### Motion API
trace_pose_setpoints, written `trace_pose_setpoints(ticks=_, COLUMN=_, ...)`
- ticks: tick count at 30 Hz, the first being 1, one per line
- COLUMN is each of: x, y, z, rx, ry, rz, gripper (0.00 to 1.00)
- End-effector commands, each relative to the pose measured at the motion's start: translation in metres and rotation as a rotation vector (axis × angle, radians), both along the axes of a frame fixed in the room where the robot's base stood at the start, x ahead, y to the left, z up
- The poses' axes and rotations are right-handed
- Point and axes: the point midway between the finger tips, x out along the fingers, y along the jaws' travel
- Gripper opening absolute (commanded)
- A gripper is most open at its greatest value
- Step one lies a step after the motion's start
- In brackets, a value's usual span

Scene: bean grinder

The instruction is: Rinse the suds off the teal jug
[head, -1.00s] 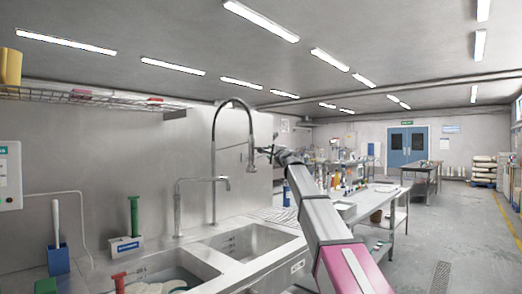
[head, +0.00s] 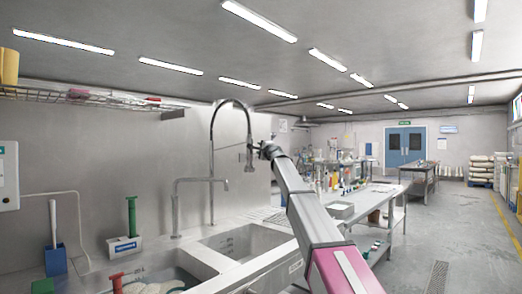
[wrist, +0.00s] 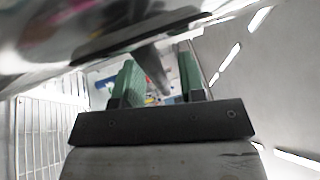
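No teal jug can be made out in either view. In the head view, the left sink basin (head: 160,272) holds pale round things and a bit of green at the bottom edge, too cut off to name. A tall arched spray tap (head: 212,150) stands behind the sink, its spray head (head: 250,160) hanging on the right. My gripper (head: 262,150) is small there, close beside the spray head; contact cannot be told. In the wrist view, my gripper's green-padded fingers (wrist: 160,80) stand apart, with a dark grey bar between or beyond them. A blurred shiny metal surface (wrist: 90,35) fills the top.
A lower tap (head: 200,182) stands left of the spray tap. The right basin (head: 245,240) looks empty. A red-handled tool (head: 118,280), a green-handled tool (head: 132,215) and a blue brush holder (head: 55,261) are at left. A steel bench (head: 375,195) with bottles is beyond my arm.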

Motion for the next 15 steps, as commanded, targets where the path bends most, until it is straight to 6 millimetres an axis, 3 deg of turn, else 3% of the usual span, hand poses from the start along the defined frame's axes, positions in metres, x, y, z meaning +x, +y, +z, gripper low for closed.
trace_pose_setpoints(ticks=1, x=-0.0001, y=-0.0002, z=0.0001, rx=0.0, ry=0.0, rz=0.0, gripper=0.38)
trace_pose_setpoints(ticks=4, x=-0.0002, y=-0.0002, z=0.0, rx=0.0, ry=0.0, rz=0.0, gripper=0.05)
trace_pose_setpoints(ticks=5, x=-0.0002, y=-0.0003, z=0.0001, rx=0.0, ry=0.0, rz=0.0, gripper=0.0)
trace_pose_setpoints(ticks=15, x=-0.0007, y=-0.0001, z=-0.003, rx=0.027, ry=0.035, rz=0.001, gripper=0.0)
